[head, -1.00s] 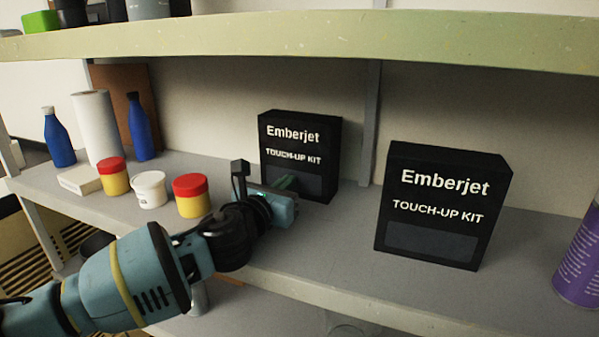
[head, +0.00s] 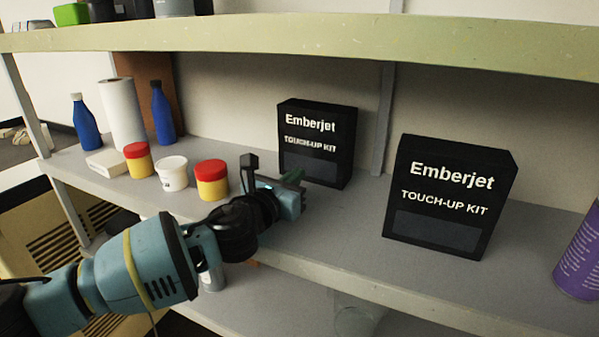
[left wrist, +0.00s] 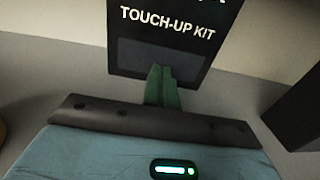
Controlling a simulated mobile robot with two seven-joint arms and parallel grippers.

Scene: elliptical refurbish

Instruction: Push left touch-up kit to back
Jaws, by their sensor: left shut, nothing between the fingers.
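The left touch-up kit (head: 316,143) is a black upright box with white "Emberjet TOUCH-UP KIT" lettering, near the back wall of the middle shelf. In the left wrist view its front face (left wrist: 125,50) stands straight ahead of the fingers. My left gripper (head: 294,178) is in front of the kit's lower front, its green fingertips (left wrist: 162,85) shut and empty. Whether the tips touch the box cannot be told. The right touch-up kit (head: 450,197) is a matching box nearer the shelf front. My right gripper is not in view.
Left of my gripper stand red-lidded yellow jars (head: 212,180), a white tub (head: 172,173), blue bottles (head: 85,122) and a paper roll (head: 122,112). A purple can (head: 580,255) is at the far right. The upper shelf (head: 300,42) hangs above. Bare shelf lies between the kits.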

